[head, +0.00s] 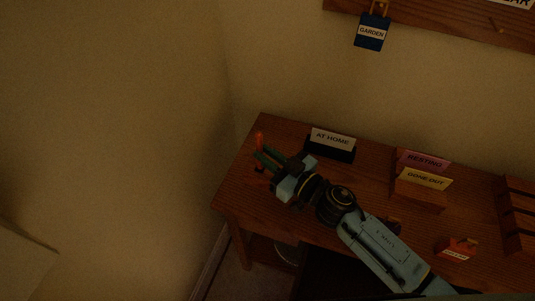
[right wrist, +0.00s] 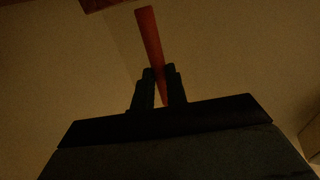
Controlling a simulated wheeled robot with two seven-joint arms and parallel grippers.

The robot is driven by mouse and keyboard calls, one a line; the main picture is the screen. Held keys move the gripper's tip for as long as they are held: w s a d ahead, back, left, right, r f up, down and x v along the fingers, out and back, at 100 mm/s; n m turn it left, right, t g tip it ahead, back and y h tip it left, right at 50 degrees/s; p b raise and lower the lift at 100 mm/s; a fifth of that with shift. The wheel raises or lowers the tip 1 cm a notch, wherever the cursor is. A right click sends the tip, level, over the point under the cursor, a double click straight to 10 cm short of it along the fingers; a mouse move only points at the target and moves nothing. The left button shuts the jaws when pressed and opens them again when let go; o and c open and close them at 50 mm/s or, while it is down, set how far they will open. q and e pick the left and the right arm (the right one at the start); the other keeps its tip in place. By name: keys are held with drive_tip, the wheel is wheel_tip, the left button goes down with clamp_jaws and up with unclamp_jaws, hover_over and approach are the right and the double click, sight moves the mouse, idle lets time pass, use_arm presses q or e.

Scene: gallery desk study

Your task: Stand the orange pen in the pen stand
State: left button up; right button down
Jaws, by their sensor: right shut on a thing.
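The orange pen (head: 259,139) is in my right gripper (head: 266,161) above the left end of the desk, its upper part sticking up past the fingers, nearly upright. In the right wrist view the pen (right wrist: 150,38) stands out from between the two dark fingertips (right wrist: 159,76), leaning slightly. The gripper is shut on it. I cannot make out the pen stand clearly. Small dark and reddish shapes show under the fingers, but they are too dim to name, and I cannot tell whether the pen touches anything there. My left gripper is not in view.
On the wooden desk (head: 240,195) a black holder with an AT HOME card (head: 332,139) stands right of my gripper. Farther right are a RESTING card (head: 423,160), a GONE OUT card (head: 426,179), a small orange labelled thing (head: 457,249) and a wooden rack (head: 516,215).

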drive_tip(key=shift+f+b, duration=1.2)
drive_tip(key=shift+f, duration=0.5)
drive_tip(key=shift+r, duration=0.15)
drive_tip(key=shift+r+p, duration=1.55)
drive_tip(key=shift+p, duration=1)
drive_tip(key=shift+f+b, duration=1.35)
drive_tip(key=shift+f, duration=0.35)
drive_tip(key=c, duration=1.3)
unclamp_jaws()
drive_tip(key=shift+c, duration=0.2)
